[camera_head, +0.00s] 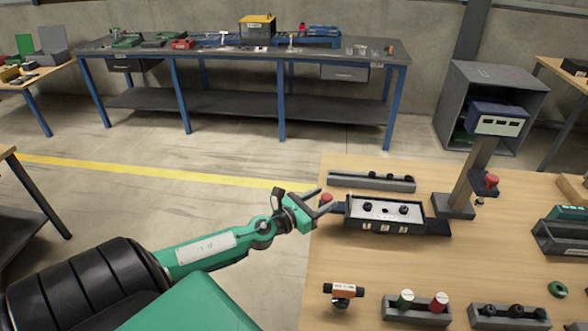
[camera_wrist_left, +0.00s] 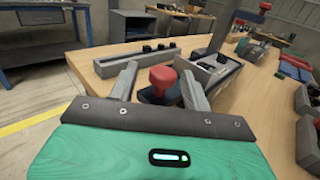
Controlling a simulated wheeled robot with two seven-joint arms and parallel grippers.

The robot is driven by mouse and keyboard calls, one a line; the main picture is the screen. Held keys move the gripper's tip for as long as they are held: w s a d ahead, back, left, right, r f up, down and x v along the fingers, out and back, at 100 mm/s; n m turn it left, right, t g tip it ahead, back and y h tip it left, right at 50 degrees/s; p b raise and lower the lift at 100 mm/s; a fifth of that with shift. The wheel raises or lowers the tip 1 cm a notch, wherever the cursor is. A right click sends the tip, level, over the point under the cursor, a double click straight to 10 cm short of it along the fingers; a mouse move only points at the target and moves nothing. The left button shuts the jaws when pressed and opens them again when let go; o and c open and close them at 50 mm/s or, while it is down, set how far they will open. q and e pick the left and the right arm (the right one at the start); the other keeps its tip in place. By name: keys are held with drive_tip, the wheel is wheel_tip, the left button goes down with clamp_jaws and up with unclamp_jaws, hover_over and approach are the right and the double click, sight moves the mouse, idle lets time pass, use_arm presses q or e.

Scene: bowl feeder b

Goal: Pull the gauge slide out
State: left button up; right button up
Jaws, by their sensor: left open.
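The gauge (camera_head: 384,213) is a dark box with a pale top, two black knobs and numbered windows on its front. It lies on the wooden table. The gauge slide's red knob (camera_head: 326,198) stands at its left end, near the table's left edge. My left gripper (camera_head: 320,207) is at this knob. In the left wrist view my left gripper (camera_wrist_left: 157,72) is open, its grey fingers on either side of the red knob (camera_wrist_left: 162,79). Gaps show between knob and fingers. The gauge box (camera_wrist_left: 211,72) lies beyond, partly hidden by the right finger. My right gripper is not in view.
A grey rail (camera_head: 371,182) with black knobs lies behind the gauge. A post with a display (camera_head: 498,119) stands to its right. Several holders, including one with green and red knobs (camera_head: 417,311), lie in front. The floor left of the table is clear.

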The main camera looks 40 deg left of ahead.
use_arm(q)
drive_tip(key=s+a+b, duration=0.2)
drive_tip(key=s+b, duration=0.3)
drive_tip(key=s, duration=0.7)
drive_tip(key=shift+a, duration=0.25)
idle(0.3)
